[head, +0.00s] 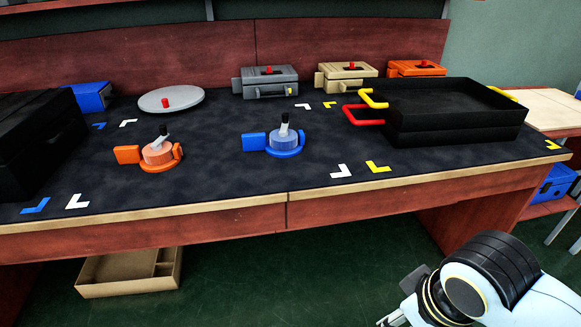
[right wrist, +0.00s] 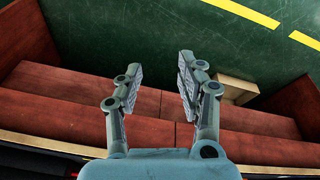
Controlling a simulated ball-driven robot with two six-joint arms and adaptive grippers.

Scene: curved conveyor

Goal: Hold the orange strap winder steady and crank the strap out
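The orange strap winder (head: 157,154) stands on the dark table top, left of the middle, with a flat orange tab on its left side and a dark crank handle (head: 164,132) upright on top. A similar blue strap winder (head: 284,141) stands to its right. Both are apart from any gripper. My right gripper shows in the right wrist view (right wrist: 159,75) with its two fingers wide apart and nothing between them. In the head view my right arm is at the lower right, in front of the table, with only part of the gripper (head: 391,318) showing. My left gripper is not in view.
A black tray (head: 455,125) with red and yellow handles stands at the right. A grey round lid (head: 185,99) and several clamp-lidded boxes (head: 268,82) line the back. A black case (head: 35,145) is at the left. The table front around the winders is clear.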

